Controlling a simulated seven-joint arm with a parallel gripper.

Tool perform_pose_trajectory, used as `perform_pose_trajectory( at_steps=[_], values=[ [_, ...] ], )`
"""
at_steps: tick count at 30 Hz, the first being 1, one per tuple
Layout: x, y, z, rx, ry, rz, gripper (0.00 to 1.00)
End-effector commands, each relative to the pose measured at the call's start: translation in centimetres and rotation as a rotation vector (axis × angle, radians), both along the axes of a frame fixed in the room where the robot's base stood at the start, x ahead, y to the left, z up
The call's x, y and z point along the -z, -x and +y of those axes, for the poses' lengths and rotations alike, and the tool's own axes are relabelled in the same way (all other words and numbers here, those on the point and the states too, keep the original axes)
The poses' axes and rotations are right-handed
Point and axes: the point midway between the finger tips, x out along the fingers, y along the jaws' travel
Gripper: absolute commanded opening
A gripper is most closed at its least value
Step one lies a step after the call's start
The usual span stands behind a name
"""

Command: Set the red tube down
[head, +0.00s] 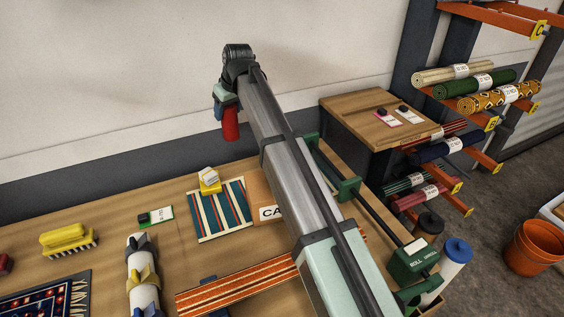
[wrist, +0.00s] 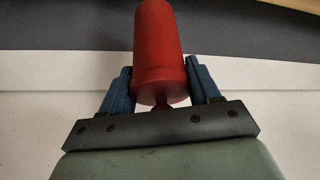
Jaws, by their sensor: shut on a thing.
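The red tube (head: 231,124) hangs upright from my gripper (head: 226,103) in the head view, above the far edge of the table and in front of the wall. In the wrist view the red tube (wrist: 160,55) sits between the two blue fingers of my gripper (wrist: 161,84), which is shut on it. The tube is clear of the table. My arm hides part of the table's right side.
The wooden table (head: 120,213) holds a striped blue rug (head: 221,212), an orange striped runner (head: 240,285), a yellow brush (head: 68,238) and a white roll with clamps (head: 143,275). A rug rack (head: 480,85) stands at right. Bare tabletop shows at the back left.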

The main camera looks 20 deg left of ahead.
Motion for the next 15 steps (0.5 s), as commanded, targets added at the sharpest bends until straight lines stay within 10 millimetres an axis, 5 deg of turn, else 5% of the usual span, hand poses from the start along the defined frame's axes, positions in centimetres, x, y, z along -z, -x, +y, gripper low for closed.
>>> perform_pose_trajectory(
  at_steps=[6,15],
  values=[
    [0.1,-3.6,-6.0,0.131,-0.001,-0.001,0.00],
    [0.2,-5.5,-11.0,0.356,-0.001,-0.001,0.00]
  ],
)
